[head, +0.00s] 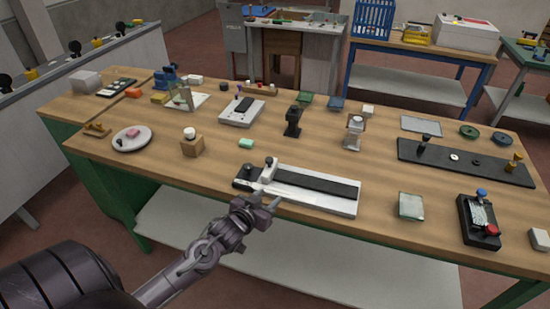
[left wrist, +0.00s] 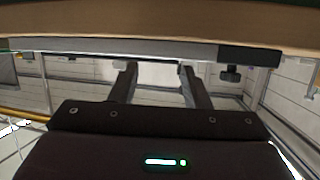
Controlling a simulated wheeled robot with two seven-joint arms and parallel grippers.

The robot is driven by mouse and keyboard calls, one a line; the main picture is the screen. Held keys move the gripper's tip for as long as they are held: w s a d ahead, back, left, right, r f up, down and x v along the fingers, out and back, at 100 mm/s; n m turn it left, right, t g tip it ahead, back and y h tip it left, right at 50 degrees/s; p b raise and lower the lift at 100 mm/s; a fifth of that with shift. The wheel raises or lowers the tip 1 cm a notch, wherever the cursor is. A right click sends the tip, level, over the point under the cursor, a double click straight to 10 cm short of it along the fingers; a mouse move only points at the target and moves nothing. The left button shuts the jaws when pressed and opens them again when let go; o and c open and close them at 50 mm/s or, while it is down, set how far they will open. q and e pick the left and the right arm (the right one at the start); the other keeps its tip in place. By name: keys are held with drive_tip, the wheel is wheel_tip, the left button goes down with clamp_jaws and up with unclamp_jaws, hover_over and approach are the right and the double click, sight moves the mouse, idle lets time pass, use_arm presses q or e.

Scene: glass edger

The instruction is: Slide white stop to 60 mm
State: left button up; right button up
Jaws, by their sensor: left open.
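The glass edger (head: 318,203) is a long white base with a black strip (head: 312,183) along it, lying near the front edge of the wooden table. The white stop (head: 267,173) is a small white block with a dark knob on top, at the left end of the strip. Scale marks are too small to read. My left gripper (head: 266,202) is in front of the base's left part, close to the table's front edge, apart from the stop. Its two fingers (left wrist: 157,75) stand apart and empty in the left wrist view. My right gripper is not visible.
A wooden block with a white knob (head: 192,146) and a green piece (head: 246,143) lie left of and behind the edger. A pale green glass square (head: 411,206) and a black box with coloured knobs (head: 479,220) lie to its right. Bare wood surrounds the edger.

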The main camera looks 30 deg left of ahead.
sight(267, 163)
use_arm(q)
drive_tip(key=w+a+r+t, duration=0.1)
drive_tip(key=a, duration=0.1)
drive_tip(key=w+a+r+t, duration=0.1)
drive_tip(key=a, duration=0.1)
drive_tip(key=w+a+r+t+h, duration=0.1)
drive_tip(key=a+r, duration=0.1)
drive_tip(key=shift+m+t, duration=0.3)
drive_tip(key=shift+t, duration=0.1)
drive_tip(key=shift+w+r, duration=0.1)
drive_tip(key=shift+w, duration=0.4)
drive_tip(key=w+p, duration=0.1)
drive_tip(key=w, duration=0.5)
drive_tip(key=shift+w+d+p, duration=0.15)
drive_tip(key=shift+w+p, duration=0.05)
drive_tip(key=shift+p, duration=0.15)
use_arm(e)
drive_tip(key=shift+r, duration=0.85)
use_arm(q)
clamp_jaws()
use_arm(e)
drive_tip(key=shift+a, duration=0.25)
